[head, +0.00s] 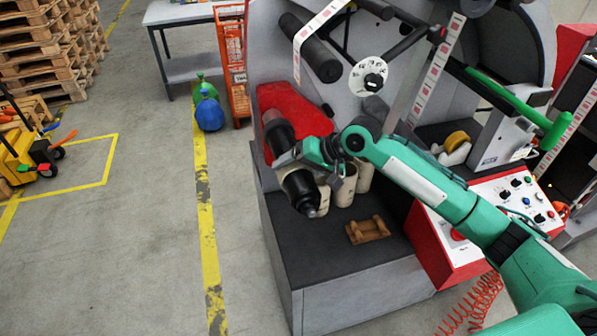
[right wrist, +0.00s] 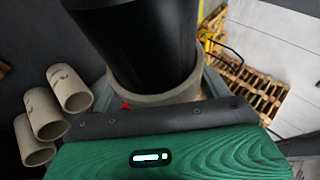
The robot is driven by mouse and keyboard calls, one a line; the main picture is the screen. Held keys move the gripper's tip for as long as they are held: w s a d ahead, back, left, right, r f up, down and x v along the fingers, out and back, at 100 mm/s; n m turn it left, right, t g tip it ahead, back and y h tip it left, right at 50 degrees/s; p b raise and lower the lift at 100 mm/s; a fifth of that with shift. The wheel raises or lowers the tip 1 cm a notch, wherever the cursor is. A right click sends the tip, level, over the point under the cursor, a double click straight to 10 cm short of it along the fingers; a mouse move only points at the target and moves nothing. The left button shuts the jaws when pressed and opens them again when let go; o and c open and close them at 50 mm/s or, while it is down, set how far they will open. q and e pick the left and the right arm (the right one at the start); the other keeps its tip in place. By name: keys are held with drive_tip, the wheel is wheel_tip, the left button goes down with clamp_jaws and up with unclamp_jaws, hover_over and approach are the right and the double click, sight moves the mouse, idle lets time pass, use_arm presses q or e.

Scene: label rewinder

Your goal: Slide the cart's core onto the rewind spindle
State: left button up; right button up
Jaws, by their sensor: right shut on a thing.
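The black rewind spindle (head: 298,184) juts from the machine's face toward the front, its pointed tip low in the head view. My right gripper (head: 292,157) is across the spindle, partway along it. In the right wrist view the black spindle (right wrist: 140,45) passes into a beige core (right wrist: 165,99), whose rim shows around it. The gripper is shut on this core. My left gripper is out of view.
Several beige tubes (head: 345,186) stand on the dark deck (head: 335,262) beside the spindle; they also show in the right wrist view (right wrist: 70,88). A brown wooden piece (head: 368,229) lies there too. A red control panel (head: 510,200) is at right.

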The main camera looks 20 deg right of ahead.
sight(295, 142)
drive_tip(key=shift+w+r+p, duration=0.1)
drive_tip(key=shift+w+p, duration=0.25)
drive_tip(key=shift+w, duration=1.45)
drive_tip(key=shift+w+a, duration=0.15)
drive_tip(key=shift+w, duration=2.3)
drive_tip(key=o, duration=1)
